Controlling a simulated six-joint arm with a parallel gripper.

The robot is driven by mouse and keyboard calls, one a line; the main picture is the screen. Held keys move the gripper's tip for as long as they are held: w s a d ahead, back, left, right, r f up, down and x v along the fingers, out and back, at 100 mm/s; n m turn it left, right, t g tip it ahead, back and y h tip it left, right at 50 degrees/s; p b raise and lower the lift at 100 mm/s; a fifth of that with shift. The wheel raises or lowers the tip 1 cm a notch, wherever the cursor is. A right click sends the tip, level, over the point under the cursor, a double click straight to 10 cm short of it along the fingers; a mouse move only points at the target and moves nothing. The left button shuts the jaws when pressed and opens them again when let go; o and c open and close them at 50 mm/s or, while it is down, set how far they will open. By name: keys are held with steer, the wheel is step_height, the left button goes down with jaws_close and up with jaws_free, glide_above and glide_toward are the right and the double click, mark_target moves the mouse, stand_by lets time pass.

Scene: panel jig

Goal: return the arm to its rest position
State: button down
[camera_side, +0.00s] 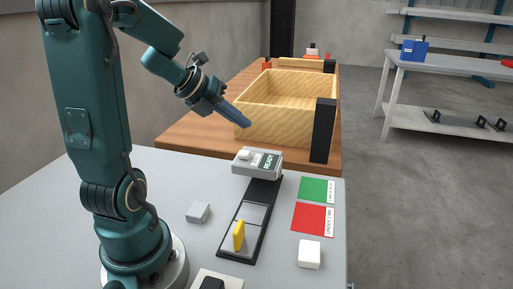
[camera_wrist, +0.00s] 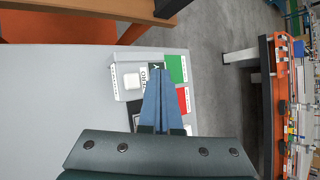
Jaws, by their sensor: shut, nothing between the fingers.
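My gripper (camera_side: 238,118) is shut and empty. In the side view it hangs in the air above the back of the grey table, in front of the wooden box. In the wrist view my blue fingers (camera_wrist: 158,73) lie together and point toward the grey device marked READY. That device (camera_side: 257,161) stands at the far end of the black panel jig (camera_side: 250,219) and also shows in the wrist view (camera_wrist: 132,82). A yellow piece (camera_side: 239,235) stands upright on the near part of the jig. My fingers hide part of the jig in the wrist view.
A green card (camera_side: 317,189) and a red card (camera_side: 313,219) lie right of the jig. A white block (camera_side: 309,254) and a grey block (camera_side: 198,212) sit on the table. The wooden box (camera_side: 285,105) and a black post (camera_side: 323,131) stand behind.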

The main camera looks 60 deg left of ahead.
steer(key=w+d+r+n+t+y, duration=0.1)
steer(key=w+d+r+n+t, duration=0.15)
steer(key=d+r+n, duration=0.35)
steer(key=w+d+r+n+t+y, duration=0.1)
steer(key=w+d+r+n+t, duration=0.1)
steer(key=d+r+n+t, duration=0.35)
steer(key=s+d+f+n+g, duration=0.4)
steer(key=s+f+n+g, duration=0.1)
steer(key=s+f+n, duration=0.1)
steer(key=s+d+f+n+g+h, duration=0.1)
steer(key=s+d+f+n+g, duration=0.2)
steer(key=s+n, duration=0.6)
step_height(320, 180, down, 3)
steer(key=n+g, duration=0.1)
steer(key=g, duration=0.2)
steer(key=shift+s+d+g+h, duration=0.2)
steer(key=shift+d+g+h, duration=0.1)
steer(key=shift+d, duration=0.1)
